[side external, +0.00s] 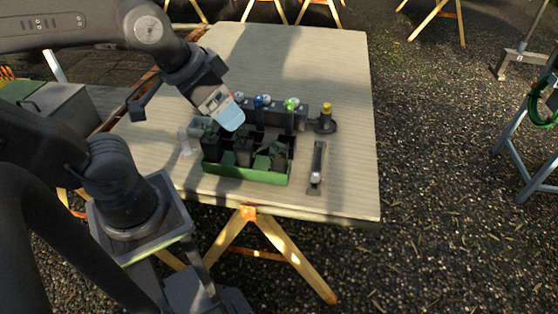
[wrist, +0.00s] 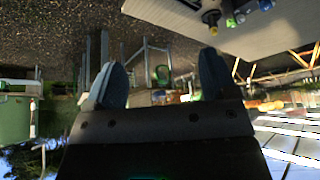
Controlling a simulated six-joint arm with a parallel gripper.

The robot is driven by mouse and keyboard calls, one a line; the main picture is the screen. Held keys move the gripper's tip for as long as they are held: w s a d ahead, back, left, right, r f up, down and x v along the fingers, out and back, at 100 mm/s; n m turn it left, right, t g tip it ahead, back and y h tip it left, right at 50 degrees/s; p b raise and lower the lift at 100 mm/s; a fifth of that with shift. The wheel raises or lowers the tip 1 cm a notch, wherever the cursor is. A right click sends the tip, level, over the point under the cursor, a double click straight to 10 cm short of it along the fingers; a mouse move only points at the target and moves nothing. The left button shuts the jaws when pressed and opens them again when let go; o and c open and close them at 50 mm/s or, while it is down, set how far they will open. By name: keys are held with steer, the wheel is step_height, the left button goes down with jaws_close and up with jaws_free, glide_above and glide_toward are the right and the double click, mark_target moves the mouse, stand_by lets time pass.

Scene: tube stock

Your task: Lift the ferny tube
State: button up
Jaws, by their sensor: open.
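A green-fronted crate (side external: 246,174) with dark dividers stands on the table, holding several dark plant tubes with small green leaves. One tube (side external: 211,146) stands at its left and another (side external: 244,150) near its middle. The foliage is too small to tell which tube is the ferny one. My gripper (side external: 230,115) is above the back left of the crate, tilted, with pale blue fingers. In the wrist view my gripper (wrist: 160,78) is open, with nothing between its fingers. No plant tube shows in that view.
A dark rack (side external: 309,113) with blue and green tops stands behind the crate. A yellow-topped dark object (side external: 326,120) is right of it. A slim metal tool (side external: 317,168) lies right of the crate; a clear container (side external: 185,141) stands left. The table's back and right are bare.

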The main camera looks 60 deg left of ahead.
steer(key=shift+o, duration=0.2)
steer(key=m+g, duration=0.6)
steer(key=m, duration=0.3)
glide_above(279, 147)
step_height(279, 147, down, 15)
step_height(279, 147, down, 14)
steer(key=shift+a+r, duration=0.1)
steer(key=shift+r, duration=0.15)
steer(key=c, duration=1.1)
